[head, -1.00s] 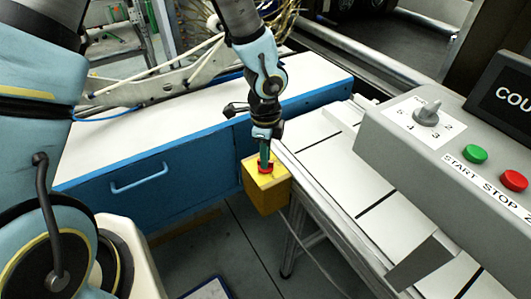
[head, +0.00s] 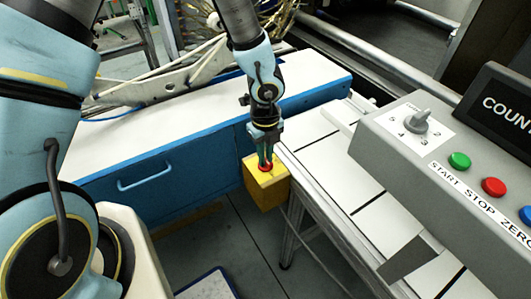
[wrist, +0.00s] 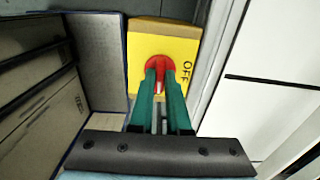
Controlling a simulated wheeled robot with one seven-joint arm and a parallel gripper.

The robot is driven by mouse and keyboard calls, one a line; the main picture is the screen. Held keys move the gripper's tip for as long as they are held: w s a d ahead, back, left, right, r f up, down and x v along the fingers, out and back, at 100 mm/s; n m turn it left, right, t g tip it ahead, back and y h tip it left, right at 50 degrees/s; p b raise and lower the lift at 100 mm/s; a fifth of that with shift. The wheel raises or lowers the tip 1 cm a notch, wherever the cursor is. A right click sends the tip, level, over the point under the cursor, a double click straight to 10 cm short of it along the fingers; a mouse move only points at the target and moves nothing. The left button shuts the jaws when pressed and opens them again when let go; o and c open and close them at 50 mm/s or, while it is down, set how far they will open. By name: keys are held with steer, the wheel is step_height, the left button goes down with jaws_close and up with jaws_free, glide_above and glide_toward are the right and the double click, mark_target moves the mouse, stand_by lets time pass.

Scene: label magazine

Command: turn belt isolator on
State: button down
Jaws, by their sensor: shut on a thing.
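The belt isolator is a yellow box (head: 266,192) at the side of the conveyor, with a red round knob (head: 265,167) on its top face. In the wrist view the yellow face (wrist: 183,43) carries the word OFF, to the right of the red knob (wrist: 153,64). My gripper (head: 265,161) points down at the box from above. In the wrist view its two green fingers (wrist: 161,73) are shut on the knob's raised handle, with a pale mark between the tips. The fingers hide part of the knob.
A grey control panel (head: 400,160) with a selector dial, green and red buttons and a counter stands at the right. The conveyor (head: 325,160) runs beside the box. A blue cabinet with a white top (head: 160,130) is at the left. Open floor (head: 215,245) lies in front.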

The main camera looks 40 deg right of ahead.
stand_by(0.4)
steer(key=c, duration=0.9)
jaws_free()
steer(key=shift+r, duration=0.1)
step_height(320, 180, up, 11)
steer(key=shift+f, duration=0.2)
